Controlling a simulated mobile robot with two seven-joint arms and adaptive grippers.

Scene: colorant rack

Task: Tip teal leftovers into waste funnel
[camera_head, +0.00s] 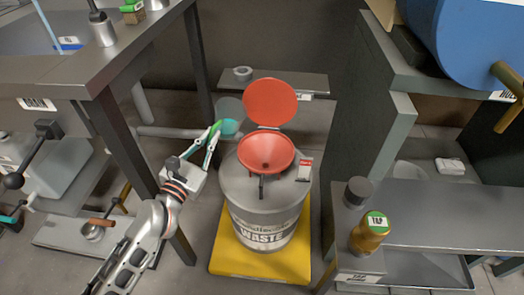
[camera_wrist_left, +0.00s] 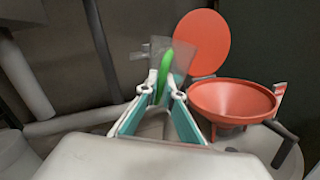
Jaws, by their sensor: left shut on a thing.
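My left gripper (camera_head: 213,136) is shut on the green handle of a clear cup (camera_head: 229,106). Teal stuff (camera_head: 230,127) shows in the lower part of the cup, which looks about upright. In the left wrist view the green handle (camera_wrist_left: 165,74) stands between the fingertips, with the see-through cup (camera_wrist_left: 183,57) beyond. The red waste funnel (camera_head: 266,165) sits on the grey waste drum (camera_head: 262,218), with its round red lid (camera_head: 270,102) raised behind. The cup is up and to the left of the funnel, apart from it. My right gripper is out of view.
The drum stands on a yellow base (camera_head: 232,262). A dark bench (camera_head: 85,72) stands at the left, its leg near my left arm. A grey shelf (camera_head: 440,210) with a tap bottle (camera_head: 370,232) stands at the right. A low bench (camera_head: 300,84) is behind the lid.

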